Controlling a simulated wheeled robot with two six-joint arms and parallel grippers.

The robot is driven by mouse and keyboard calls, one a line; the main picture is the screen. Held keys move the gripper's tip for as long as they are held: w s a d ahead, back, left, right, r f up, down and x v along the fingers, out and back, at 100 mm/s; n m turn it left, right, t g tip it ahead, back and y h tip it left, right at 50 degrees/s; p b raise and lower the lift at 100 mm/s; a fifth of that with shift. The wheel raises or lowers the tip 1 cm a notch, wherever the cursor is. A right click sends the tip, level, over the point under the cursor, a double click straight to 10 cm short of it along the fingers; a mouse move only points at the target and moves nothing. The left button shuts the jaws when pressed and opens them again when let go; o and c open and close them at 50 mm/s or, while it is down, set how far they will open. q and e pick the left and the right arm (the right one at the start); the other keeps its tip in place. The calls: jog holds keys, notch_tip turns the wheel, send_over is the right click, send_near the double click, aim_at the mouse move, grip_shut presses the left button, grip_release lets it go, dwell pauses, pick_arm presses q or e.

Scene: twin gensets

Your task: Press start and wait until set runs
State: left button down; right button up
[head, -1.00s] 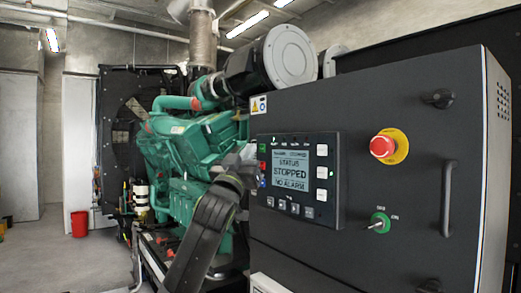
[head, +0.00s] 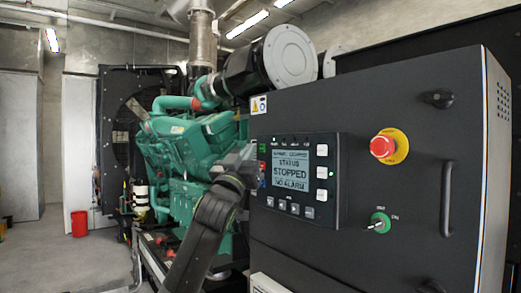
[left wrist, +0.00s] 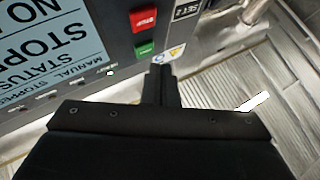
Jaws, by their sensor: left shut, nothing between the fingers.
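The dark control panel (head: 297,225) has a grey display (head: 291,172) reading STATUS, STOPPED, NO ALARM. Upside down in the left wrist view, the display (left wrist: 42,50) also reads MANUAL STOPPED. A green button (left wrist: 145,49) and a red STOP button (left wrist: 143,19) sit beside it. In the head view, the green button (head: 262,150) is at the upper left of the display. My left gripper (head: 248,160) is at the panel's left edge. In the left wrist view, its closed fingertips (left wrist: 160,72) are close to the green button; I cannot tell contact. My right gripper is out of view.
A red emergency stop (head: 383,147) and a green-ringed key switch (head: 379,222) are on the cabinet's right, with a handle (head: 448,198). The green engine (head: 190,150) stands behind my arm. A red bucket (head: 79,223) is on the open floor at left.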

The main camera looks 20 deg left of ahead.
pick_arm(q)
jog(key=shift+w, duration=0.15)
jog(key=shift+w+d, duration=0.2)
jog(key=shift+d, duration=0.05)
jog(key=shift+w+d, duration=0.2)
jog(key=shift+w, duration=0.2)
dwell(0.6)
jog(key=shift+s+a, duration=0.5)
jog(key=shift+s, duration=0.3)
jog(key=s+a+b, duration=0.2)
jog(key=s+a, duration=0.1)
jog(key=s, duration=0.2)
dwell(0.4)
dwell(0.6)
